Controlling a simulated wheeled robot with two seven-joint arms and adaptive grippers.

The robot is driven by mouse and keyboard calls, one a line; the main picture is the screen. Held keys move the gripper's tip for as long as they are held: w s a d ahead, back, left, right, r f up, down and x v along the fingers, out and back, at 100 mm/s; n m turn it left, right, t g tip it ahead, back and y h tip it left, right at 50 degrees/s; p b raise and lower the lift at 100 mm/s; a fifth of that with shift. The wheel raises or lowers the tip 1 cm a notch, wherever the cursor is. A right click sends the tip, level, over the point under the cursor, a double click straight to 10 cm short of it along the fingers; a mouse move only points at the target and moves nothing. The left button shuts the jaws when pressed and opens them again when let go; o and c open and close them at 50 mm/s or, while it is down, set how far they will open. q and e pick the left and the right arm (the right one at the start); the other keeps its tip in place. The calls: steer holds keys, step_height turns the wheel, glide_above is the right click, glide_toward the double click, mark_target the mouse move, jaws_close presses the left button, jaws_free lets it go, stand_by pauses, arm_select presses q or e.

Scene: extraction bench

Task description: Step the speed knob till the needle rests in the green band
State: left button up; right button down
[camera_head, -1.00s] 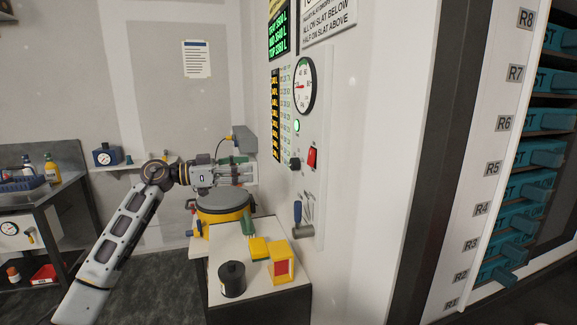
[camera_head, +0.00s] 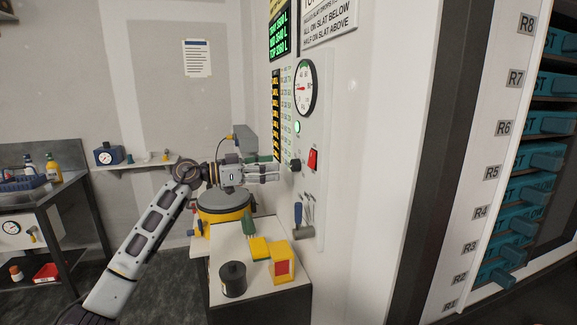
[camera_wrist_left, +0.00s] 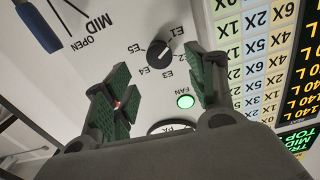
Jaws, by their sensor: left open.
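The black speed knob (camera_head: 295,165) sits on the white wall panel below the green lamp. In the left wrist view the knob (camera_wrist_left: 159,53) is ringed by labels E1 to E5; its pale mark seems to face E1. My left gripper (camera_head: 280,172) is open, with its fingertips just short of the knob. In the wrist view its green-padded fingers (camera_wrist_left: 160,75) are spread on either side, apart from the knob. The round gauge (camera_head: 305,88) above has a red needle pointing left, away from the green band at its top. My right gripper is not in view.
A red switch (camera_head: 313,160) is right of the knob, and a blue-handled lever (camera_head: 298,213) hangs below. A lit green FAN lamp (camera_wrist_left: 185,101) is close to the fingers. Under my arm, a bench (camera_head: 258,290) holds a black canister (camera_head: 232,279) and yellow blocks.

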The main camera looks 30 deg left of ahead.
mark_target(292, 165)
arm_select(q)
steer(key=shift+p+x, duration=0.35)
steer(key=shift+x, duration=2.65)
steer(key=shift+w+d, duration=0.15)
steer(key=c, duration=1)
